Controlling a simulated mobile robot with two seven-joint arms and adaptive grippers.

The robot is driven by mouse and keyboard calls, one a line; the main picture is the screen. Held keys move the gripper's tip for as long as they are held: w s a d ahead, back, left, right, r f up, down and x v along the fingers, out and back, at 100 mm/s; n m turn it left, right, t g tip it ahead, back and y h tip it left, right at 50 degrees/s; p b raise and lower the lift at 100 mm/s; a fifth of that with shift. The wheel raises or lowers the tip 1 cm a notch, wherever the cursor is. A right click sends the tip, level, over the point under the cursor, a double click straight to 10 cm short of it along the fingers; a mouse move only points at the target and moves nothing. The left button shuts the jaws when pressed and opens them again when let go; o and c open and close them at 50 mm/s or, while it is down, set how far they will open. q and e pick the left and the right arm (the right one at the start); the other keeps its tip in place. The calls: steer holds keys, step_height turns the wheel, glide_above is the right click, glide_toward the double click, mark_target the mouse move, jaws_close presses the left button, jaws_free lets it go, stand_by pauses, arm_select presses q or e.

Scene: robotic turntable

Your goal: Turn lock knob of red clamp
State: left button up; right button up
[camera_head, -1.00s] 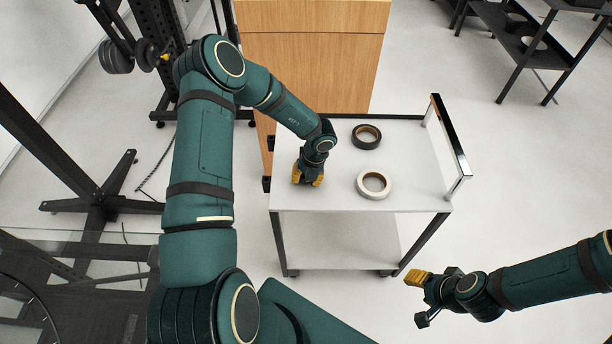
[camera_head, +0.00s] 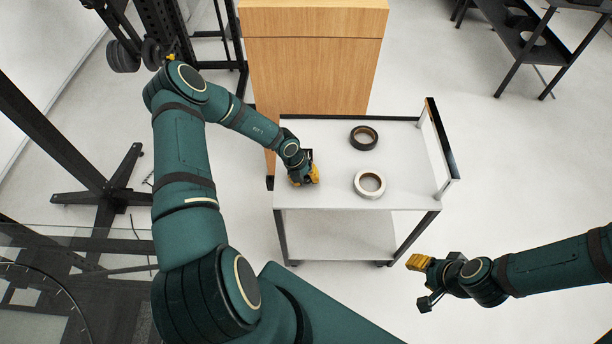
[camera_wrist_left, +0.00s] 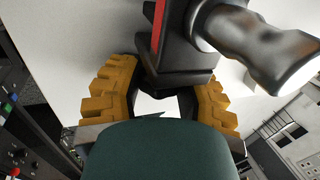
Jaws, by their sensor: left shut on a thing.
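My left gripper (camera_head: 305,177) is over the left part of the cart top, its yellow fingers low near the surface. In the left wrist view its two yellow fingers (camera_wrist_left: 160,100) are shut on the black lower part of the red clamp (camera_wrist_left: 178,65). The clamp shows a thin red strip at the top and a large rounded black handle-like part reaching right. Which part is the lock knob I cannot tell. In the head view the clamp is hidden behind the gripper. My right gripper (camera_head: 419,281) hangs over the floor, right of the cart, away from the clamp; its opening is unclear.
The white cart top (camera_head: 330,194) also holds a black tape roll (camera_head: 363,138) and a white tape roll (camera_head: 369,184). A raised handle rail (camera_head: 441,135) stands at its right end. A wooden cabinet (camera_head: 312,75) stands behind.

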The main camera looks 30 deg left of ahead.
arm_select(q)
steer(key=shift+s+f, duration=0.1)
steer(key=o, duration=1.2)
steer(key=v, duration=1.2)
